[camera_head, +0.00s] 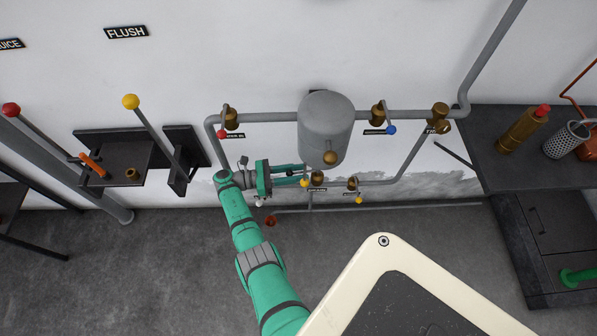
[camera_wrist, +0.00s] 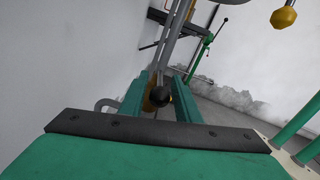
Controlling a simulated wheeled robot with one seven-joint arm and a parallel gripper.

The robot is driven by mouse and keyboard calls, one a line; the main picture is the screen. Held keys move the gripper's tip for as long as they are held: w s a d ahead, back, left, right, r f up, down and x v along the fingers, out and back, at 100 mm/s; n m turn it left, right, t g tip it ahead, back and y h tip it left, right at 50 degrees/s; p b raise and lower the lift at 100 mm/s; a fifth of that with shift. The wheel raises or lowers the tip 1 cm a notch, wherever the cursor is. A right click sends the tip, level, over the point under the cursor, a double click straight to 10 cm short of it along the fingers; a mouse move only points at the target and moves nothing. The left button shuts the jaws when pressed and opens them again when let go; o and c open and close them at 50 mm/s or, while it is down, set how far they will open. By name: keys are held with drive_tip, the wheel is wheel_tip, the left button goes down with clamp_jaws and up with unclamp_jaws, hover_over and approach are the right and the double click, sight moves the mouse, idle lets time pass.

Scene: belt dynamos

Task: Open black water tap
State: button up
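In the wrist view a round black knob (camera_wrist: 159,98) shows between the two green fingers of my gripper (camera_wrist: 160,85), with a brass part (camera_wrist: 149,104) just behind it. My gripper is open, with fingers on either side of the knob; whether either touches it I cannot tell. In the head view my gripper (camera_head: 304,174) points right, at the lower pipes under the grey tank (camera_head: 326,125). I cannot make out the black knob there; the gripper seems to cover it. A brass valve (camera_head: 317,178) with a yellow knob (camera_head: 304,184) is at the fingertips.
Upper-pipe valves have a red knob (camera_head: 222,134) and a blue knob (camera_head: 391,130). Another yellow knob (camera_head: 359,200) hangs lower right. Levers with a yellow ball (camera_head: 130,102) and red ball (camera_head: 11,109) stand left. A dark bench (camera_head: 480,140) is right. The floor between is largely clear.

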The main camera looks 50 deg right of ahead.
drive_tip(key=v, duration=0.7)
drive_tip(key=shift+w+a, duration=0.15)
drive_tip(key=shift+a, duration=0.05)
idle(0.5)
